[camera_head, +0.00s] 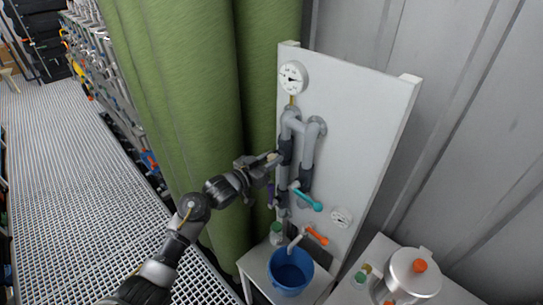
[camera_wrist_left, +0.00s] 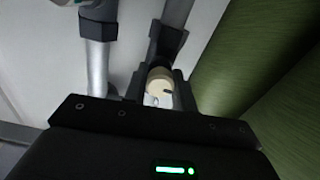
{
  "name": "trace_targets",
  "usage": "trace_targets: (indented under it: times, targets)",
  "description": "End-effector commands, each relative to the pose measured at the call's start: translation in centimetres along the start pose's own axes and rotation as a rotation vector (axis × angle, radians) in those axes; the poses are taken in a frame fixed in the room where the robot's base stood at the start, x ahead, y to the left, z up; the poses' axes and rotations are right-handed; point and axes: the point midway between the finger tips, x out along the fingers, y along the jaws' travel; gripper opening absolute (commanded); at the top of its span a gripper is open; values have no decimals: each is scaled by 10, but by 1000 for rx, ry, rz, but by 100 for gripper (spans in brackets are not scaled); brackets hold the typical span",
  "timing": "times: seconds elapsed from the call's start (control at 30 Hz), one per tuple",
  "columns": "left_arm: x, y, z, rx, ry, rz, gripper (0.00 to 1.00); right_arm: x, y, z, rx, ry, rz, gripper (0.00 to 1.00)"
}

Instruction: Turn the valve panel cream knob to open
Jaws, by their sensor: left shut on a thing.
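The valve panel (camera_head: 355,110) is a white upright board with grey pipes, small gauges and several coloured handles. The cream knob (camera_wrist_left: 159,84) shows in the left wrist view between my left gripper's fingers, in front of a dark pipe fitting. In the head view my left gripper (camera_head: 272,158) reaches the left side of the panel's pipes, and the cream knob there is mostly covered by the fingers. My left gripper also shows in the left wrist view (camera_wrist_left: 158,98), shut on the knob. The knob's exact turn angle cannot be told. My right gripper is not in view.
A teal handle (camera_head: 308,200) and an orange handle (camera_head: 317,236) stick out lower on the panel. A blue bucket (camera_head: 290,283) stands below. A metal pot (camera_head: 416,272) with an orange knob is at the lower right. Green tanks (camera_head: 190,90) stand close behind my left arm.

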Motion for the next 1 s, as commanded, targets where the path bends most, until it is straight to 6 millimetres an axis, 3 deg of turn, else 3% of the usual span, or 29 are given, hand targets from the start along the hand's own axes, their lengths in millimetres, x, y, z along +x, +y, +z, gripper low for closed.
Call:
trace_targets:
  times: [0.3, 0.83, 0.87, 1.0]
  targets:
    - [0, 1, 1, -114, -2, 1, 4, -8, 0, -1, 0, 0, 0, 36]
    - [0, 0, 1, -135, -2, 0, 4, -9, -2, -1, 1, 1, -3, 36]
    - [0, 0, 1, -134, -2, 0, 29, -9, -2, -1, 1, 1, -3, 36]
    - [0, 0, 1, -134, -1, 0, 48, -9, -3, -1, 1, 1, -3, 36]
